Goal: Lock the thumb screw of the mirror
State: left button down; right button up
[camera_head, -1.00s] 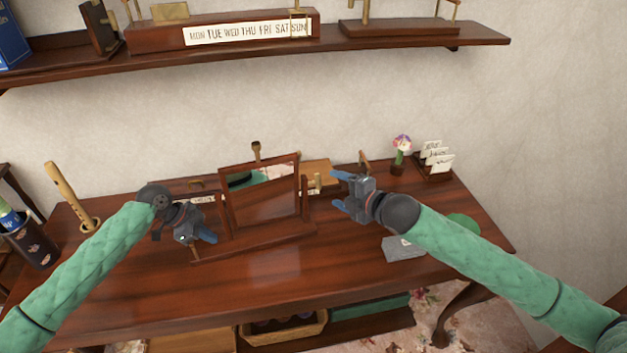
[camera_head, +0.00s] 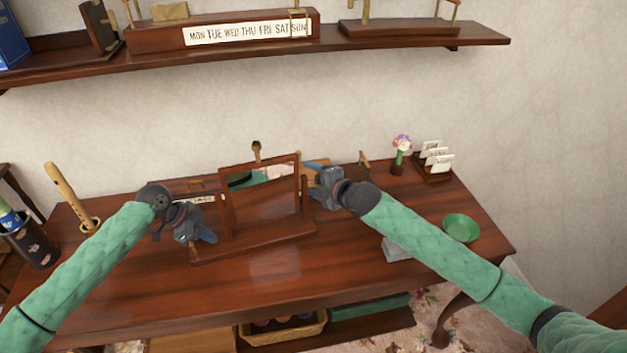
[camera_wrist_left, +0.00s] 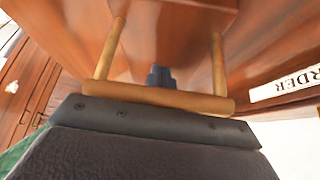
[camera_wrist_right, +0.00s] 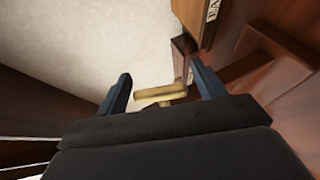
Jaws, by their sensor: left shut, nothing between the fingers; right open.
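The mirror (camera_head: 264,205) stands on the desk in a dark wooden frame and stand, its glass tilted. A brass T-shaped thumb screw (camera_wrist_right: 160,94) shows in the right wrist view, between the fingers of my right gripper (camera_wrist_right: 164,84). In the head view my right gripper (camera_head: 316,181) is open at the right side of the mirror and hides the screw. The fingers are apart from the screw in the right wrist view. My left gripper (camera_head: 208,236) is shut and empty at the left of the mirror, low by its base. Its closed tips show in the left wrist view (camera_wrist_left: 160,76).
A brass bar on two rods (camera_wrist_left: 160,97) crosses close in the left wrist view. A flower ornament (camera_head: 402,150), a letter holder (camera_head: 432,172), a green dish (camera_head: 460,228) and a grey block (camera_head: 396,250) are at the right. The desk front (camera_head: 270,290) is clear.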

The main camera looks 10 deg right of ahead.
pick_arm(q)
jog(key=shift+s+d+f, duration=0.1)
jog(key=shift+s+f, duration=0.05)
jog(key=shift+f, duration=0.15)
pick_arm(e)
jog(key=c, duration=1)
jog(key=g, duration=0.2)
jog(key=m+g+h, duration=0.1)
jog(key=g, duration=0.3)
jog(key=shift+s+f+m+g+h, duration=0.25)
jog(key=shift+f+m+g+h, duration=0.05)
jog(key=shift+f+m, duration=0.1)
jog(key=g, duration=0.3)
jog(key=shift+s+f+m+h, duration=0.15)
jog(key=shift+s+m+h, duration=0.1)
jog(key=shift+m+h, duration=0.15)
jog(key=shift+s+f+m+g, duration=0.1)
jog(key=shift+s+m+g, duration=0.1)
jog(key=shift+g, duration=0.65)
jog(key=shift+s+m+g, duration=0.1)
jog(key=shift+s+g, duration=0.05)
jog(key=shift+g, duration=0.7)
